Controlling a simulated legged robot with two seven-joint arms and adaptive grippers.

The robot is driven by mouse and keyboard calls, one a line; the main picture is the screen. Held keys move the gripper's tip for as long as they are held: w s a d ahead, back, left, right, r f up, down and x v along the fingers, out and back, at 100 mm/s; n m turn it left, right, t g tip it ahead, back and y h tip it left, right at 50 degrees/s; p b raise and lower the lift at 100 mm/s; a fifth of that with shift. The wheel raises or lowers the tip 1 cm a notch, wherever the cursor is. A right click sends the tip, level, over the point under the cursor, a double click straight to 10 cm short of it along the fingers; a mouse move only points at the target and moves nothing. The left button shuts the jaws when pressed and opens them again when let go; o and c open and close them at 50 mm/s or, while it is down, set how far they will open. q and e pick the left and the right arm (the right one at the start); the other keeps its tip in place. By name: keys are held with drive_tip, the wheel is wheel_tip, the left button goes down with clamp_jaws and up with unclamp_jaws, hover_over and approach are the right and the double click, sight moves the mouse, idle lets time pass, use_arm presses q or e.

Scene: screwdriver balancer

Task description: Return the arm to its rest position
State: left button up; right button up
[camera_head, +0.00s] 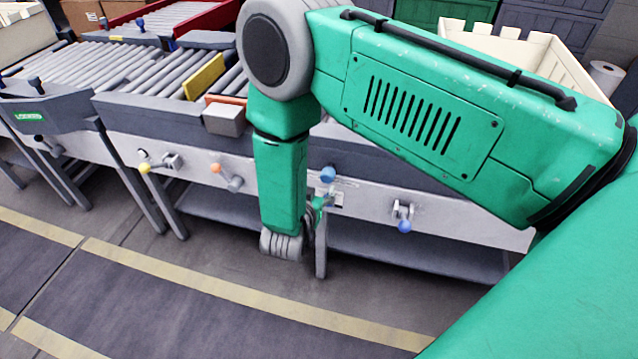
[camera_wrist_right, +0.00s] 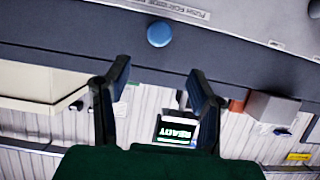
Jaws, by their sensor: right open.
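My right arm is green and spans the upper right of the head view, with its forearm hanging down in front of the conveyor bench. My left gripper is in neither view.
The roller conveyor bench (camera_head: 400,184) carries yellow, orange and blue-knobbed levers and a blue button (camera_wrist_right: 159,33). A "READY" screen (camera_wrist_right: 175,132) shows in the wrist view. A cream crate (camera_head: 480,38) stands behind my arm. The floor (camera_head: 200,320) in front is clear.

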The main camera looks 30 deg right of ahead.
drive_tip(key=shift+a, duration=0.1)
idle(0.4)
drive_tip(key=shift+s, duration=0.1)
drive_tip(key=s+f+n+g+y, duration=0.2)
drive_tip(key=s+f+n+y, duration=0.45)
drive_tip(key=s, duration=0.35)
drive_tip(key=s+a+f+n+g+y+b, duration=0.1)
drive_tip(key=s+n+g+y, duration=0.3)
drive_tip(key=s, duration=1.5)
drive_tip(key=shift+s+a+g, duration=0.25)
drive_tip(key=shift+a+g, duration=0.45)
drive_tip(key=shift+g, duration=0.4)
drive_tip(key=shift+w+f, duration=0.1)
drive_tip(key=shift+w, duration=0.05)
